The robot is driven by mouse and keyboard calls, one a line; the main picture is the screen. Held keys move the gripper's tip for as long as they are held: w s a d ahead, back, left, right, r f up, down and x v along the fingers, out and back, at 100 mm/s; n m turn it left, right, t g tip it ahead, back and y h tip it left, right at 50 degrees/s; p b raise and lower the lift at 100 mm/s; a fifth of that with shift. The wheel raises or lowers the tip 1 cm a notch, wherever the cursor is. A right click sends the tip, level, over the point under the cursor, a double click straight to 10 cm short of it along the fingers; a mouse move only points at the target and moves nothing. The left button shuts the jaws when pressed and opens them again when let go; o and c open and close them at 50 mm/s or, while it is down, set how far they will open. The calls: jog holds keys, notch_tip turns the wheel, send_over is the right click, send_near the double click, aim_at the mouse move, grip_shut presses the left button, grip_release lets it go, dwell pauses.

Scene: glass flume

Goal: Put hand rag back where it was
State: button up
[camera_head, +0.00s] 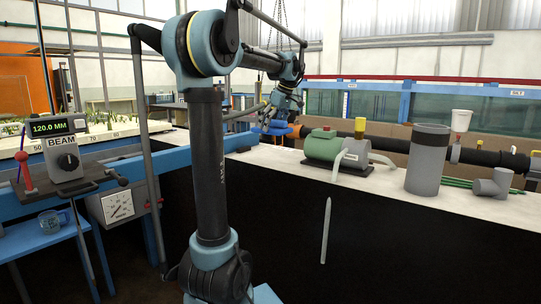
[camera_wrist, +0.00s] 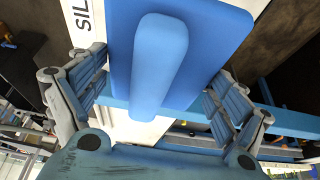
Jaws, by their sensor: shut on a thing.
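The hand rag, as I take it, is a blue thing in the wrist view (camera_wrist: 215,25), a flat slab with a thick rounded roll along its middle. My gripper (camera_wrist: 158,85) has its fingers on either side of this blue thing and is shut on it. In the head view, my gripper (camera_head: 277,112) is at the far end of my arm, over the white-topped bench. A small patch of blue (camera_head: 276,129) shows just below the fingers there. I cannot tell whether it touches the bench top.
A green pump (camera_head: 323,145), a grey cylinder (camera_head: 427,160) and a grey pipe elbow (camera_head: 493,183) stand on the white bench top (camera_head: 393,182). A dark pipe (camera_head: 480,157) runs behind them. At left are a BEAM display unit (camera_head: 62,152) and a blue side table (camera_head: 30,238).

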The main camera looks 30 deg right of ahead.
aim_at(269, 156)
jog(key=shift+f, duration=5.15)
jog(key=o, duration=0.6)
jog(key=shift+f, duration=0.1)
